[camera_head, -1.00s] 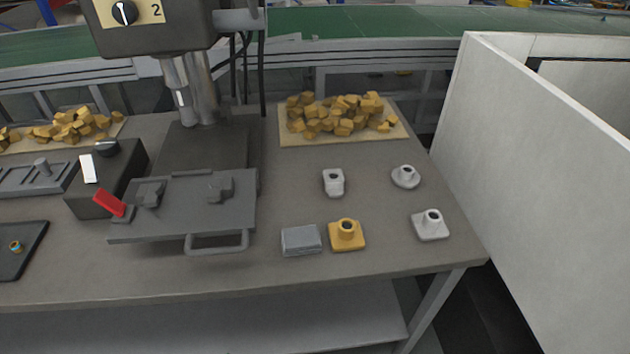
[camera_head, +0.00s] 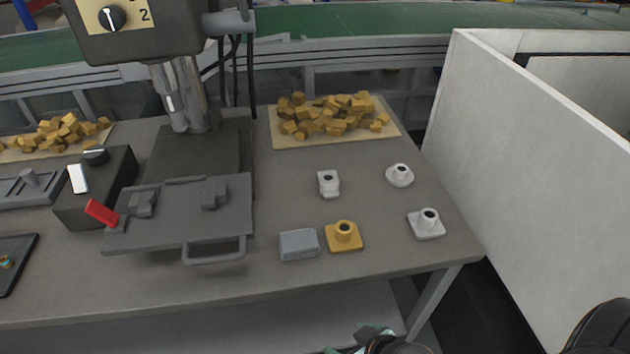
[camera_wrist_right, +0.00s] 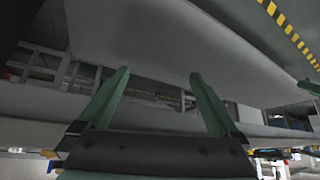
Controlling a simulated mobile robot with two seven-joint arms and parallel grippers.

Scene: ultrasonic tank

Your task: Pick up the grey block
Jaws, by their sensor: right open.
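The grey block (camera_head: 299,244) lies flat on the table near its front edge, between the tank lid's handle and a yellow flanged part. It is clear on top. My right gripper (camera_head: 362,335) comes in at the bottom edge of the head view, in front of and below the table edge, apart from the block. In the right wrist view my right gripper (camera_wrist_right: 158,82) shows two green fingers spread apart with nothing between them. The block is not seen in that view. My left gripper is not in view.
The yellow flanged part (camera_head: 344,237) stands close to the block's right. White parts (camera_head: 329,184), (camera_head: 400,175) and (camera_head: 426,223) stand farther right and back. The grey lid (camera_head: 180,215) with its handle is to the left. A white wall (camera_head: 540,170) rises at the right.

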